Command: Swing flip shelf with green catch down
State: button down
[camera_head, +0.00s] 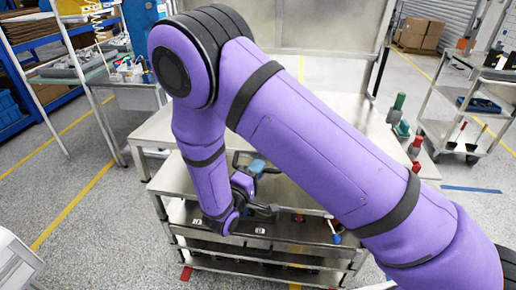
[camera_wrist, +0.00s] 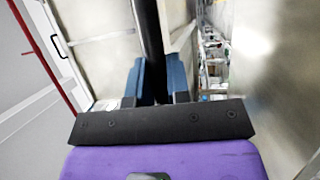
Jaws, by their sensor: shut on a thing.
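My gripper (camera_head: 257,166) is at the metal workbench (camera_head: 160,130), partly hidden behind my purple arm. In the wrist view its two blue fingers (camera_wrist: 155,82) are closed on a black bar (camera_wrist: 150,40) that runs up between them. What the bar belongs to is unclear. A dark green part (camera_head: 397,106) stands at the bench's right side, with a red part (camera_head: 415,146) below it. I cannot tell whether the green part is the shelf's catch. My arm covers much of the bench, so the flip shelf cannot be made out clearly.
A lever with a blue end (camera_head: 336,239) shows at the bench's front right. A tool trolley (camera_head: 470,105) stands at the right and shelving (camera_head: 60,70) at the left. The speckled floor is open on the bench's left side. Pale panels are close on both sides in the wrist view.

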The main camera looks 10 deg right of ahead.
jog(key=shift+s+f, duration=0.15)
jog(key=shift+f, duration=2.8)
jog(key=c, duration=1.1)
grip_release()
jog(key=shift+f, duration=0.1)
jog(key=shift+r, duration=0.25)
jog(key=shift+a, duration=0.1)
jog(key=v, duration=1)
jog(key=shift+s+a, duration=0.15)
jog(key=shift+a, duration=0.05)
